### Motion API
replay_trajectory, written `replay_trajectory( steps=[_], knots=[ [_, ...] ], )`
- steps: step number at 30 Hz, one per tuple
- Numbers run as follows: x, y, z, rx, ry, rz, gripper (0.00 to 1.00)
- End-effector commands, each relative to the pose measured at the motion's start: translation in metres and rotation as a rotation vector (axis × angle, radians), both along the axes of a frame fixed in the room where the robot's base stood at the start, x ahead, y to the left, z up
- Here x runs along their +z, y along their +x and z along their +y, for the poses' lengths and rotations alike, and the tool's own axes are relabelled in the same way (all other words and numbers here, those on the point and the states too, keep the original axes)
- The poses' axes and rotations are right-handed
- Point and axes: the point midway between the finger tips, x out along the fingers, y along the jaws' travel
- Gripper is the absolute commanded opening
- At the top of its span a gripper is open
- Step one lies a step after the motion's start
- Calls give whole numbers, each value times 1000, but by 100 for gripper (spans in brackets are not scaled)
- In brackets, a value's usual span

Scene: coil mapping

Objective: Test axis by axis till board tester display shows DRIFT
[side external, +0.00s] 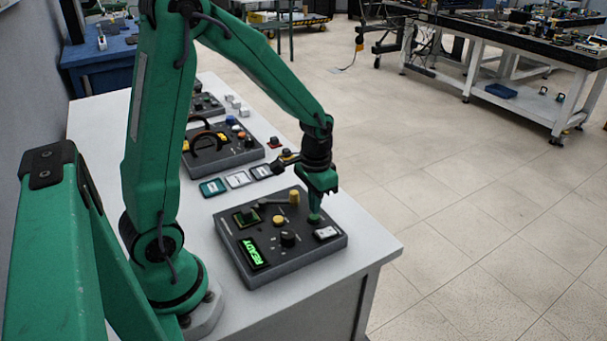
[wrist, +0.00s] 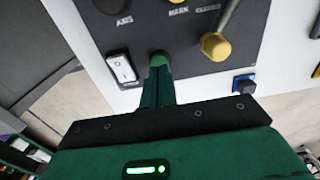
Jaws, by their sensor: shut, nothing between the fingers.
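The board tester (side external: 232,268) is a dark grey box on the white bench, and its green display (side external: 256,252) reads READY. On its top are a black knob (side external: 289,239), a yellow button (side external: 279,221), a yellow-tipped lever (side external: 294,197) and a white rocker switch (side external: 326,233). My gripper (side external: 314,218) is shut and empty, pointing down at the tester's right side. In the wrist view, its fingertips (wrist: 160,58) are between the rocker switch (wrist: 122,67) and the yellow lever tip (wrist: 215,46). I cannot tell whether they touch the panel. The knob (wrist: 117,5) is labelled AXIS.
Several small cards or tiles (side external: 238,179) lie behind the tester. A blue block (wrist: 243,84) shows beside the tester in the wrist view.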

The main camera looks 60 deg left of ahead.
Motion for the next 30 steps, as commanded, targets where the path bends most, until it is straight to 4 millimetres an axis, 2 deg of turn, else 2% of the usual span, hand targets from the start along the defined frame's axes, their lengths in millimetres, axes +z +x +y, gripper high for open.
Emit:
replay_trajectory(
  steps=[30],
  knots=[
    [-18, 0, 0, 0, 0, 1, 0]
  ],
)
